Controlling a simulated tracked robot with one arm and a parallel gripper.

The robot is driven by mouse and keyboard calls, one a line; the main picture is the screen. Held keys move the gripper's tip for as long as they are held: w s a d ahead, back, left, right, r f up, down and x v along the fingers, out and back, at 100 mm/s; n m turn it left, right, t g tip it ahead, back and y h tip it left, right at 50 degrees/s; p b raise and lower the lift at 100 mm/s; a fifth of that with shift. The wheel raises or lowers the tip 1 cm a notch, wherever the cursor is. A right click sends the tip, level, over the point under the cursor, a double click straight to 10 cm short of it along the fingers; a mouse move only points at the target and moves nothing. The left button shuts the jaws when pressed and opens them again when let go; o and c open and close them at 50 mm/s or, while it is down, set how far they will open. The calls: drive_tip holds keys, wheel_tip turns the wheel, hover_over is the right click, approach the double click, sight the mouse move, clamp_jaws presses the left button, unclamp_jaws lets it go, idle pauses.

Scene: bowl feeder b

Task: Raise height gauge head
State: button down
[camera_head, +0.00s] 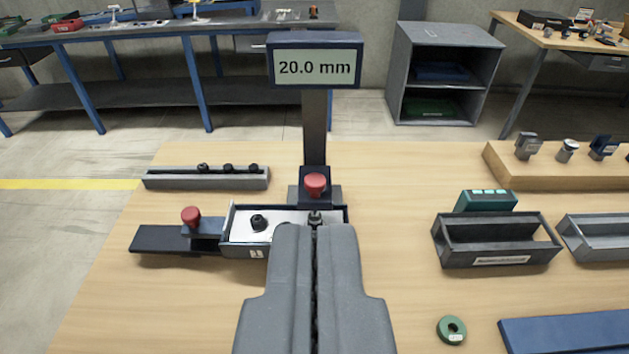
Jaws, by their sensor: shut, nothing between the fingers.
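The height gauge stands on the wooden table, with a dark upright column (315,125) and a display (315,62) on top reading 20.0 mm. Its head (314,188) is a dark block with a red knob (315,184), low on the column. My gripper (314,232) is shut and empty, pointing forward just in front of the head. Its fingertips overlap the shallow metal tray (236,226) below the head in the picture. I cannot tell whether they touch anything. The right part of the tray is partly hidden by my fingers.
A second red knob (191,215) sits on a dark slide left of the tray. A grey rail (206,178) with black knobs lies behind it. Dark bins (497,240), a green ring (451,329) and a blue plate (567,334) are at right. The table between ring and gripper is clear.

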drive_tip(key=c, duration=1.8)
unclamp_jaws()
drive_tip(key=shift+w, duration=0.1)
drive_tip(key=o, duration=0.7)
drive_tip(key=shift+h, duration=0.5)
drive_tip(key=w+d+f, duration=0.1)
drive_tip(key=w, duration=0.1)
drive_tip(key=w+d+f+p, duration=0.1)
drive_tip(key=w+d, duration=0.1)
drive_tip(key=w+d+f+p, duration=0.1)
drive_tip(key=w+d, duration=0.1)
drive_tip(key=shift+w+d, duration=0.1)
drive_tip(key=shift+d, duration=0.1)
drive_tip(key=w+d+f+n+p, duration=0.1)
drive_tip(key=w+d+f+p, duration=0.3)
drive_tip(key=w+d+f, duration=0.35)
drive_tip(key=n+t+y+p, duration=0.1)
drive_tip(key=n+y+p, duration=0.3)
drive_tip(key=y+p, duration=0.35)
approach(319, 188)
drive_tip(key=shift+y, duration=0.25)
drive_tip(key=x, duration=1.1)
drive_tip(key=shift+w+f+b, duration=0.1)
drive_tip(key=shift+w+b, duration=0.25)
drive_tip(key=shift+b, duration=0.05)
